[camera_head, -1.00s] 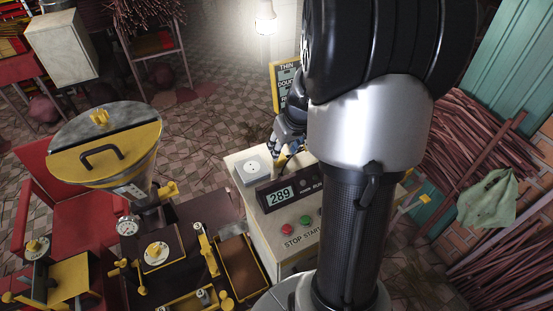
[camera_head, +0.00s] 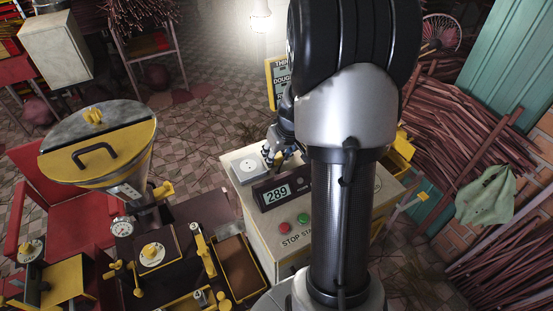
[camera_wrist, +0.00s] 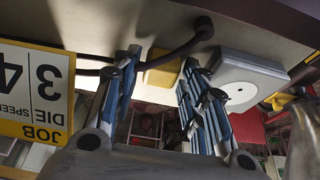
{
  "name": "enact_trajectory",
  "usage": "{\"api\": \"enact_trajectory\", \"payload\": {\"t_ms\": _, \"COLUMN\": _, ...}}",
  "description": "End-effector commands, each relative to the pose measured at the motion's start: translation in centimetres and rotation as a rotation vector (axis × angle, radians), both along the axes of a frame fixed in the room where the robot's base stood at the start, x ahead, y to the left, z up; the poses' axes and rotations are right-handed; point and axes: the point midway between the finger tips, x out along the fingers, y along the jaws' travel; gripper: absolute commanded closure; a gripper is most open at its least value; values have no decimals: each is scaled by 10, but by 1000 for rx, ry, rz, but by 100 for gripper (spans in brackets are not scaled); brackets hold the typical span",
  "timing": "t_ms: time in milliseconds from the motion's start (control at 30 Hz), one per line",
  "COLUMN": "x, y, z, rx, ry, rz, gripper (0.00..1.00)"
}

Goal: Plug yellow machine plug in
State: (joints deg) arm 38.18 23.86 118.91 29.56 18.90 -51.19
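The yellow plug (camera_head: 279,161) lies on the cream machine's top, right of the socket. It also shows in the wrist view (camera_wrist: 163,70), between my fingers, with a dark cable (camera_wrist: 190,43) passing by it. My gripper (camera_head: 273,153) is over the plug, fingers pointing down; in the wrist view my gripper (camera_wrist: 160,75) looks open, with a gap at the left finger. Contact at the right finger cannot be told. The socket (camera_head: 247,166) is a pale round outlet on a grey block, empty; it also shows in the wrist view (camera_wrist: 242,90).
The cream machine (camera_head: 262,229) carries a display box (camera_head: 276,193) reading 289 and red and green buttons in front. A yellow-framed sign (camera_head: 277,80) stands behind my gripper. The yellow hopper (camera_head: 99,145) and extruder parts stand at the left.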

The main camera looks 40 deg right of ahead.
Motion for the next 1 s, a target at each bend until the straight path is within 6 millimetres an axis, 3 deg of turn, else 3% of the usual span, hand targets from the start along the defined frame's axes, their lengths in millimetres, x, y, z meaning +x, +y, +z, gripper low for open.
{"api": "enact_trajectory", "payload": {"t_ms": 233, "x": 0, "y": 0, "z": 1, "rx": 0, "ry": 0, "rz": 0, "gripper": 61}}
{"api": "enact_trajectory", "payload": {"t_ms": 767, "x": 0, "y": 0, "z": 1, "rx": 0, "ry": 0, "rz": 0, "gripper": 95}}
{"api": "enact_trajectory", "payload": {"t_ms": 1000, "x": 0, "y": 0, "z": 4, "rx": -1, "ry": -1, "rz": 1, "gripper": 95}}
